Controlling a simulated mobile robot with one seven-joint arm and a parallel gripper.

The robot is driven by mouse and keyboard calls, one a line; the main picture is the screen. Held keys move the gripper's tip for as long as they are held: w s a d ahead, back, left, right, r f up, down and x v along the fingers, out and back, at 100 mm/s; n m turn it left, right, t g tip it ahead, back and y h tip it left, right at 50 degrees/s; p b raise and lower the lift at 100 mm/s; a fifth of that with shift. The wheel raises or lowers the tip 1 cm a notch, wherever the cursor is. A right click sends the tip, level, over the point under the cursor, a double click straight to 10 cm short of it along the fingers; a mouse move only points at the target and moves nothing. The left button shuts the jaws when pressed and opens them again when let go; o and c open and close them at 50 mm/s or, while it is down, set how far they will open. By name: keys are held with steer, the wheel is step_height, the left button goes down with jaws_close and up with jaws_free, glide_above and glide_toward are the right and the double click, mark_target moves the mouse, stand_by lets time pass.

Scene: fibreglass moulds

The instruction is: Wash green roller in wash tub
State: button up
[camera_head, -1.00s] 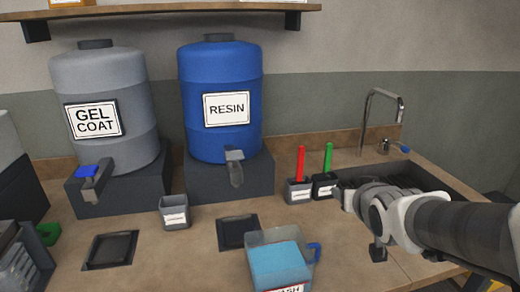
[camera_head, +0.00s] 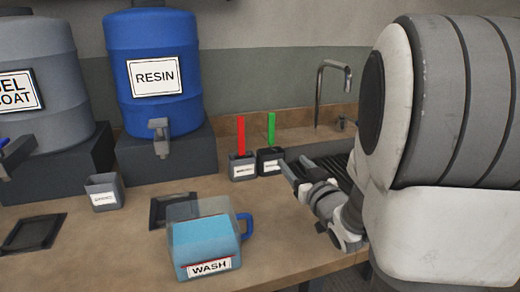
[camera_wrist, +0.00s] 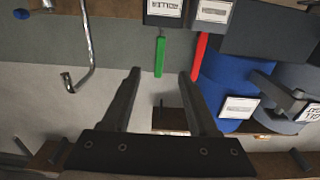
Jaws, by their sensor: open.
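The green roller (camera_head: 271,129) stands upright in a small black labelled holder (camera_head: 271,161) on the bench. In the wrist view the green roller (camera_wrist: 159,56) appears upside down, just beyond and between my fingertips. My gripper (camera_head: 294,172) is open and empty, right beside the black holder on its right. In the wrist view the two fingers of my gripper (camera_wrist: 158,75) are spread apart, with nothing between them. The wash tub (camera_head: 202,252) is a see-through box with blue contents, a blue handle and a WASH label, at the front of the bench.
A red roller (camera_head: 241,136) stands in a grey holder (camera_head: 242,167) just left of the green one. A blue resin barrel (camera_head: 155,50), a grey cup (camera_head: 103,193) and a dark tray (camera_head: 172,210) are further left. A tap (camera_head: 320,95) rises behind my arm.

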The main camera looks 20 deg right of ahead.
mark_target(272, 138)
steer(key=w+b, duration=0.1)
steer(key=w, duration=1.5)
steer(key=shift+w, duration=0.3)
jaws_close()
steer(key=shift+r+p, duration=3.1)
steer(key=shift+r, duration=2.45)
